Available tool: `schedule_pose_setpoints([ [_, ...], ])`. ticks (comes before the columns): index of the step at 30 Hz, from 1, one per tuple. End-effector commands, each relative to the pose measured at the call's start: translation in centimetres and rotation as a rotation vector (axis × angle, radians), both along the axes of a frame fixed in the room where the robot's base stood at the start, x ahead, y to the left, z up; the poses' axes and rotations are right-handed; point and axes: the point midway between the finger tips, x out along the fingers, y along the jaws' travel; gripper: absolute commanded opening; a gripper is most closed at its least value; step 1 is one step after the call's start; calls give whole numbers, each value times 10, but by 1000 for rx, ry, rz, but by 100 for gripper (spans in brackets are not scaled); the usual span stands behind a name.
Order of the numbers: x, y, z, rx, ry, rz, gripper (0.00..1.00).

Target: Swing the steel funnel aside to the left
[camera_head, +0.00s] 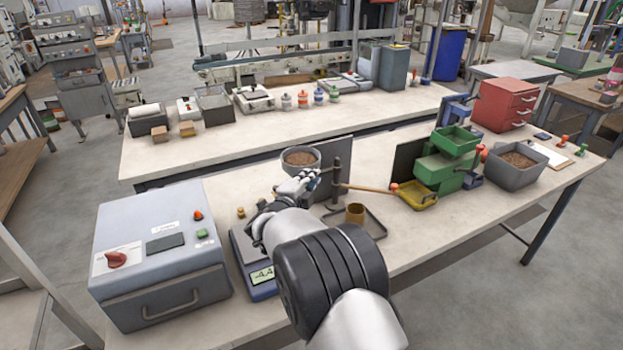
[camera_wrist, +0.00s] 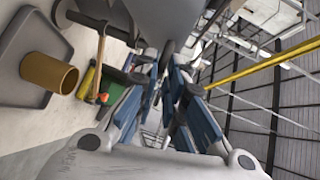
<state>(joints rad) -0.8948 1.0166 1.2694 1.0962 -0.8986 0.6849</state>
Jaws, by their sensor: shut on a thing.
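The steel funnel (camera_head: 316,153) is a grey round bowl filled with brown pellets in the head view, by a dark upright post (camera_head: 337,175). In the wrist view, its grey underside (camera_wrist: 148,18) fills the top. My gripper (camera_head: 311,176) is at the funnel's near right side. In the wrist view, my gripper's blue-padded fingers (camera_wrist: 166,88) are close together around a dark part below the funnel. My gripper is shut on the funnel, though the exact grip point is partly hidden. A brass cup (camera_head: 355,213) stands on a dark tray (camera_head: 374,229) below and right.
A bench scale (camera_head: 262,283) lies under my arm. A grey control box (camera_head: 150,235) stands left.

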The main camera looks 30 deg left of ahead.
Motion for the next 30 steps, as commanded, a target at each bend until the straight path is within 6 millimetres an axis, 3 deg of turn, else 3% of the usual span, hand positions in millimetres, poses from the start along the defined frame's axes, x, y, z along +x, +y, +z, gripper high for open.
schedule_pose_setpoints([
  [8, -2, 2, -5, -8, 7, 7, 0],
  [9, -2, 2, -5, -7, 7, 7, 12],
  [16, -1, 1, -3, -4, 4, 4, 28],
  [26, -2, 0, -1, -1, 1, 1, 28],
  [30, -14, -1, 2, -1, 1, 1, 28],
])
